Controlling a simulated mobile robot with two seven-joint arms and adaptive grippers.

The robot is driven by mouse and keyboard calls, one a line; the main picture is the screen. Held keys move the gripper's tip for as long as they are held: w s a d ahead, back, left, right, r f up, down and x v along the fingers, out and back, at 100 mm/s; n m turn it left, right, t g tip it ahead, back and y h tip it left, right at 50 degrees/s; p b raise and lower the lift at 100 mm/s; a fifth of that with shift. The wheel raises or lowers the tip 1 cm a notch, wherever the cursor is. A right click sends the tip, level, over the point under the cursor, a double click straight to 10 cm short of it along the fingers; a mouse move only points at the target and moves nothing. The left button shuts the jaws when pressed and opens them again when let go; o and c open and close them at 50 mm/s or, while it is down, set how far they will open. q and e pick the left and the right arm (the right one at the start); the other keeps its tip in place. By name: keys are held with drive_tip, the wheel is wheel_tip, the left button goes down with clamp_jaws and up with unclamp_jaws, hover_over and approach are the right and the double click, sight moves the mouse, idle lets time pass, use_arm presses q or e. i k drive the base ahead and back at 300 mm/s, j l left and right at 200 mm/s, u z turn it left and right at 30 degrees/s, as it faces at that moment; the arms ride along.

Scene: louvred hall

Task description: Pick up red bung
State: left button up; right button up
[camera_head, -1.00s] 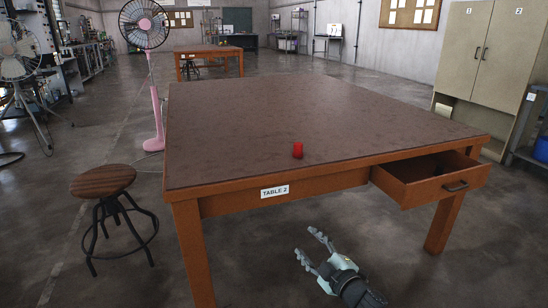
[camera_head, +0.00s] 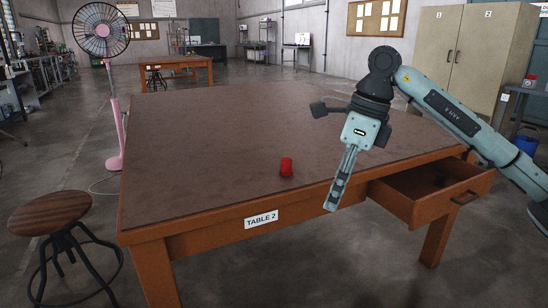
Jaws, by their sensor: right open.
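The red bung (camera_head: 286,167) stands upright near the front edge of the wooden table (camera_head: 210,130) labelled TABLE 2. My right gripper (camera_head: 335,198) is to the right of the bung and apart from it, at the table's front edge in the picture. Its fingers point down and are seen nearly edge-on; it is open with nothing visible between them. My right arm comes in from the right. My left gripper is not in view.
An open drawer (camera_head: 427,197) juts from the table's front right, with a dark item inside. A stool (camera_head: 47,214) stands at the left, a pink fan (camera_head: 112,100) behind it. The tabletop around the bung is otherwise clear.

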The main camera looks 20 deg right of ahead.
sight(286, 170)
drive_tip(key=i, duration=0.9)
